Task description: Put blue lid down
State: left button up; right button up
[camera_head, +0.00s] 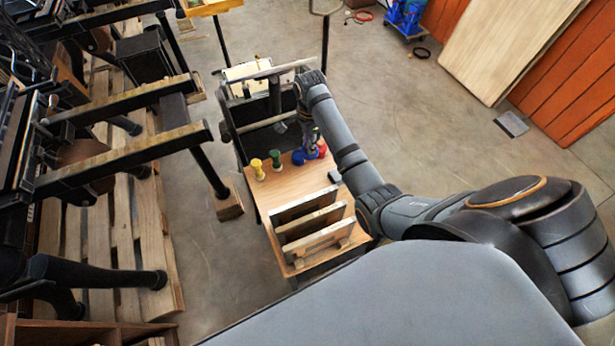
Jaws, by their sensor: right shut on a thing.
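My right gripper (312,145) reaches down to the small wooden-topped table (285,188) from above. It is shut on the blue lid (298,158), which shows as a small blue shape at the fingertips, low over or on the tabletop. The fingers and wrist hide part of it, so I cannot tell whether it touches the wood. A red piece (323,150) shows just right of the fingers. My left gripper is not in view.
A yellow knobbed piece (257,169) and a green one (276,160) stand left of the gripper. Upright wooden boards in a rack (315,228) fill the table's near end. Black presses with long bars (125,155) stand at left.

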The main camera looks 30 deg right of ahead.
notch_tip(320, 180, down, 6)
jog(key=s+b, duration=0.1)
jog(key=b, duration=0.4)
send_over(310, 182)
notch_tip(310, 182, down, 8)
jog(key=shift+r, duration=0.1)
jog(key=shift+w+f, duration=0.2)
jog(key=shift+f, duration=0.35)
notch_tip(310, 182, down, 4)
jog(key=shift+s+a+r, duration=0.1)
jog(key=shift+s+r, duration=0.05)
jog(key=shift+r, duration=0.05)
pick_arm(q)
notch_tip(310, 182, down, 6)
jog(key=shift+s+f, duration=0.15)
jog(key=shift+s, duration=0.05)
pick_arm(e)
jog(key=shift+f, duration=0.25)
jog(key=o, duration=0.8)
jog(key=shift+o, duration=0.2)
